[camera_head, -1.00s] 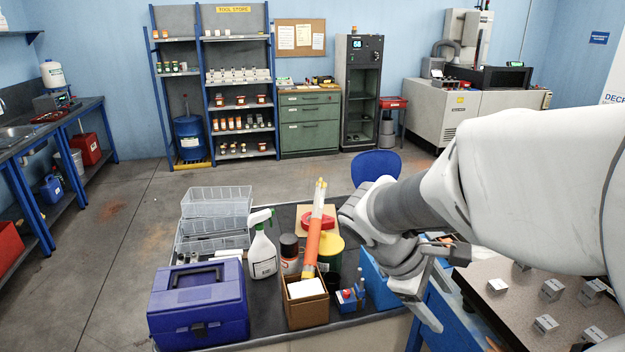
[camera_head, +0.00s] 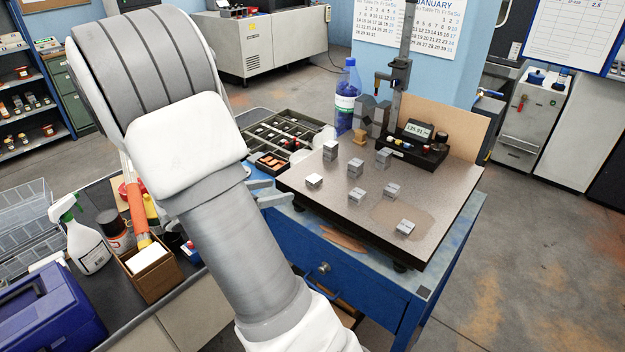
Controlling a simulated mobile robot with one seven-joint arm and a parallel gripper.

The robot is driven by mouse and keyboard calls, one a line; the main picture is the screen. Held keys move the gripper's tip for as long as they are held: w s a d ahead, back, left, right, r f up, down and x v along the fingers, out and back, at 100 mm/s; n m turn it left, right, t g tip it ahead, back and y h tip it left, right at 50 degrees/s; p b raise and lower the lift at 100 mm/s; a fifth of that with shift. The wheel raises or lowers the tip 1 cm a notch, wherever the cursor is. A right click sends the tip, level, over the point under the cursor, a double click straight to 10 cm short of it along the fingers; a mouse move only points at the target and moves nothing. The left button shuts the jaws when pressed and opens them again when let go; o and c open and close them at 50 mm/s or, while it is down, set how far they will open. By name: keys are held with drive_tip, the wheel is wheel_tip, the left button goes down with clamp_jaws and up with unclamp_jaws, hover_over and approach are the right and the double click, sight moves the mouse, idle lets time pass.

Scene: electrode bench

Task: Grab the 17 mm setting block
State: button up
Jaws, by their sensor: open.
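Several small grey metal setting blocks stand spread on the granite plate (camera_head: 335,207). They include a tall one at the back left (camera_head: 330,150), one at the back right (camera_head: 383,158), a pale-topped one at the left (camera_head: 314,181) and one at the front right (camera_head: 404,228). Their markings are too small to read, so I cannot tell which is the 17 mm setting block. My gripper (camera_head: 270,193) is open and largely hidden behind my arm. Its visible fingers are left of the plate, apart from the blocks.
A height gauge with a digital display (camera_head: 418,130) stands at the plate's back. A water bottle (camera_head: 347,97) and a compartment tray (camera_head: 285,135) are behind and left of it. A cluttered bench with a spray bottle (camera_head: 85,240) and blue toolbox (camera_head: 45,315) is at left.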

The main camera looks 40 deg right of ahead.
approach(310, 180)
drive_tip(key=x, duration=0.3)
drive_tip(key=shift+s+f, duration=0.25)
drive_tip(key=shift+f, duration=0.05)
drive_tip(key=x, duration=0.1)
drive_tip(key=p+x, duration=0.1)
drive_tip(key=x, duration=0.2)
drive_tip(key=shift+w+d+r, duration=0.15)
drive_tip(key=shift+d+r, duration=0.05)
drive_tip(key=shift+r, duration=0.1)
drive_tip(key=shift+d+f, duration=0.25)
drive_tip(key=shift+d, duration=0.25)
clamp_jaws()
